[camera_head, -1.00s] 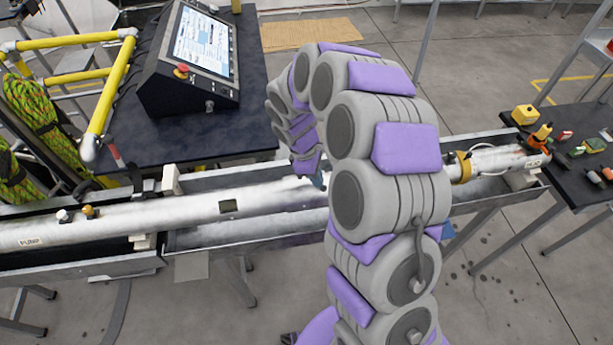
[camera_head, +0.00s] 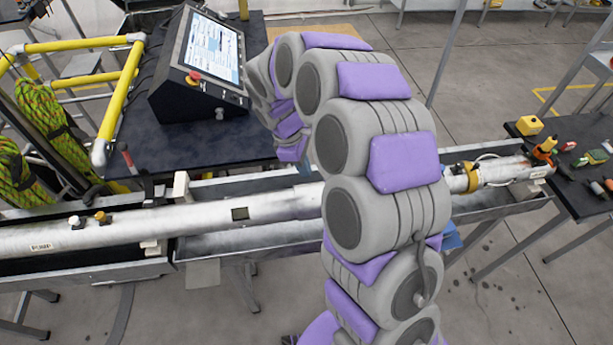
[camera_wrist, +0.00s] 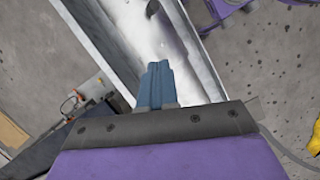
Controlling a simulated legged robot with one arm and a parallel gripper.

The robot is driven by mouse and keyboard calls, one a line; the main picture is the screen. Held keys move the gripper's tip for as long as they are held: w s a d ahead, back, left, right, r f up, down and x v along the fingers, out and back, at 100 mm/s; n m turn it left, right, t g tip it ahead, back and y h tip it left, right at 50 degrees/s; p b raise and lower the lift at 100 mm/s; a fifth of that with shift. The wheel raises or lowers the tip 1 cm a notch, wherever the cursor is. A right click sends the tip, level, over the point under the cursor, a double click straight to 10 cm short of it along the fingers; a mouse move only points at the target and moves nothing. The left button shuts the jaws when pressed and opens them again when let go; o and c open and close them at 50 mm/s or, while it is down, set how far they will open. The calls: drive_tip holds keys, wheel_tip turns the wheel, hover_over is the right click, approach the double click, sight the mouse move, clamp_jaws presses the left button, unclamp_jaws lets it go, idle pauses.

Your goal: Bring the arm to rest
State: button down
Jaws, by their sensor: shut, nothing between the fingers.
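My arm, grey with purple pads, rises from the bottom of the head view and bends over to the left, its end pointing down. In the wrist view my gripper (camera_wrist: 158,72) shows as blue fingers close together, shut and empty. It hangs above the metal trough and the pale pipe (camera_head: 130,228), apart from them as far as I can tell.
A control console with a screen (camera_head: 207,65) and red button stands on the dark table (camera_head: 180,150) behind the pipe. Yellow rails (camera_head: 118,90) and green-yellow rope (camera_head: 48,118) are at left. A dark table (camera_head: 590,195) with small tools is at right. Concrete floor shows in front.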

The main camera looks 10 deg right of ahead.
drive_tip(key=s+d+r+m+y+b, duration=0.1)
drive_tip(key=s+d+r+m+b, duration=0.2)
drive_tip(key=s, duration=0.5)
drive_tip(key=s+d+r+m+y, duration=0.1)
drive_tip(key=s+d+r+m, duration=0.15)
drive_tip(key=s+r, duration=0.45)
drive_tip(key=s+f+m+b, duration=0.1)
drive_tip(key=s+f+m, duration=0.1)
drive_tip(key=s, duration=0.6)
drive_tip(key=s+f+m+y+b, duration=0.1)
drive_tip(key=s+f+m, duration=0.2)
drive_tip(key=s, duration=0.6)
drive_tip(key=shift+s+a+m+b, duration=0.2)
drive_tip(key=shift+m+b, duration=0.15)
drive_tip(key=shift+m, duration=0.9)
